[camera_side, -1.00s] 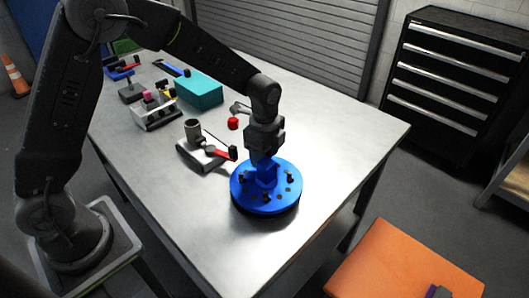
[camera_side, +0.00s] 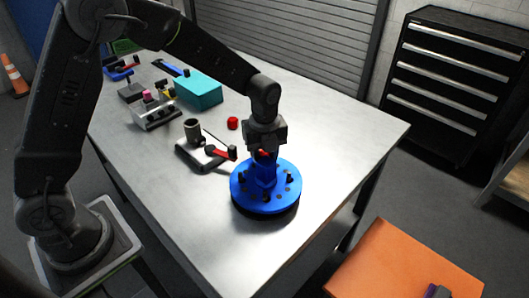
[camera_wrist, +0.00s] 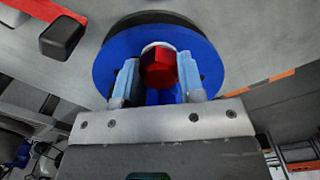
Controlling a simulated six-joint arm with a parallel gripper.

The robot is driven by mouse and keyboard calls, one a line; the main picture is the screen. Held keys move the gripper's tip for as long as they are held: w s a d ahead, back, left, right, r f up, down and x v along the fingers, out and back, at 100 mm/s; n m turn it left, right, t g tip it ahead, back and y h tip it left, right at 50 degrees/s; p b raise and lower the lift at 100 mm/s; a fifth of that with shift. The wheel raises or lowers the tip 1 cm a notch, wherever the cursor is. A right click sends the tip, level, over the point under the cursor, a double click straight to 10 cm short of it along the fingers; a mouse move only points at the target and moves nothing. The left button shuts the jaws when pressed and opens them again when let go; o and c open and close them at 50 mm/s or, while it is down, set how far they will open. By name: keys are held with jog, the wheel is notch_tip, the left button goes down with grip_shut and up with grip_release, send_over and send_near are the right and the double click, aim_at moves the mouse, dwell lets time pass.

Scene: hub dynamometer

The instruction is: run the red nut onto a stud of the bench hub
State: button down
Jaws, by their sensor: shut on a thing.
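The bench hub (camera_side: 265,205) is a round blue disc with short dark studs and a raised blue middle, standing near the table's front. My gripper (camera_side: 264,156) points down over it. In the wrist view, a red nut (camera_wrist: 159,69) sits between the two pale blue fingers of my gripper (camera_wrist: 158,80), which are shut on it. The blue hub (camera_wrist: 110,62) shows behind the nut. A little red shows at the fingers in the side view. Whether the nut touches a stud is hidden.
A red cylinder-like piece (camera_side: 233,123) stands on the table behind the hub. A grey block with a dark cup (camera_side: 193,130) and a red-handled tool (camera_side: 216,153) lie to the left. A teal box (camera_side: 200,92) is further back. The table's right side is clear.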

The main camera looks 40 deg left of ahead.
jog(key=m, duration=0.3)
jog(key=shift+w+m, duration=0.1)
jog(key=shift+m, duration=0.3)
jog(key=c, duration=0.9)
grip_release()
jog(key=n, duration=0.6)
jog(key=shift+n, duration=0.3)
jog(key=n, duration=0.5)
